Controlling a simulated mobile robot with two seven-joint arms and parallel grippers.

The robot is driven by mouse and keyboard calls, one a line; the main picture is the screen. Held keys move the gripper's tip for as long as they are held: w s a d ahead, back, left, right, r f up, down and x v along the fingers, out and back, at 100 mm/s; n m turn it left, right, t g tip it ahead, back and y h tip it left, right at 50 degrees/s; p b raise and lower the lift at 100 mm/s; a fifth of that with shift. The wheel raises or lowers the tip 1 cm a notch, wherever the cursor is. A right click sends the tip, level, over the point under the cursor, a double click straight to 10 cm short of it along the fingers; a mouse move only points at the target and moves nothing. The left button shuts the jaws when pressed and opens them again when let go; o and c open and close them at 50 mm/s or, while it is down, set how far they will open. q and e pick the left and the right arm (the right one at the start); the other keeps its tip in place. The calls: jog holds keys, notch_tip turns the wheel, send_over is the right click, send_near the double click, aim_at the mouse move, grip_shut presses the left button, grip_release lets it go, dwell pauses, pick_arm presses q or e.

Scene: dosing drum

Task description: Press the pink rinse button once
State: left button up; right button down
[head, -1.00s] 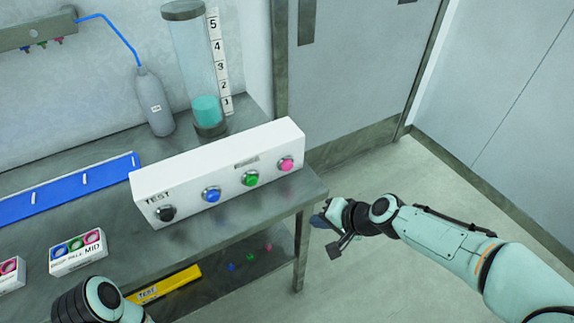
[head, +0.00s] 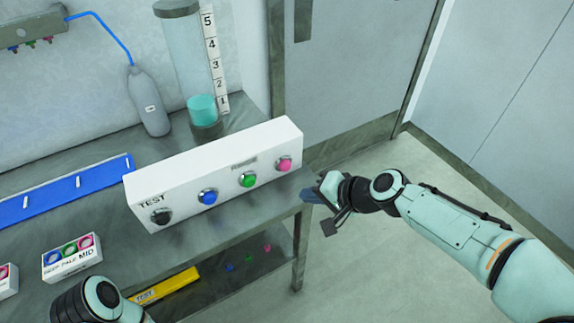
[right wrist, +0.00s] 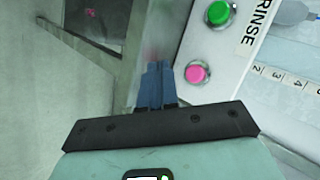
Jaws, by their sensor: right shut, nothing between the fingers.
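The pink button (head: 284,164) is at the right end of the white button box (head: 215,165) on the metal bench. It also shows in the right wrist view (right wrist: 197,73), with a green button and the word RINSE near it. My right gripper (head: 309,196) is at the bench's right edge, below and to the right of the pink button, apart from it. In the right wrist view its blue fingers (right wrist: 155,82) are together and empty, just left of the pink button. My left arm shows at the lower left; its fingers are out of view.
A clear cylinder (head: 190,70) with turquoise liquid and a grey bottle (head: 149,105) stand behind the box. The floor right of the bench is clear.

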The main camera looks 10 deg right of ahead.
aim_at(285, 165)
pick_arm(q)
jog(key=shift+s+r+p, duration=0.25)
jog(key=shift+r+p, duration=0.35)
jog(key=shift+p, duration=0.05)
jog(key=shift+s+r+p, duration=0.25)
jog(key=shift+r+p, duration=0.35)
jog(key=shift+p, duration=0.05)
pick_arm(e)
jog(key=shift+w+a, duration=0.35)
jog(key=shift+w, duration=0.65)
jog(key=shift+w+a, duration=0.35)
jog(key=shift+w, duration=0.6)
jog(key=shift+w+a, duration=0.35)
jog(key=shift+w, duration=0.65)
pick_arm(q)
jog(key=shift+r, duration=0.1)
jog(key=shift+r, duration=0.1)
pick_arm(e)
jog(key=shift+w+a, duration=0.15)
jog(key=shift+w, duration=0.2)
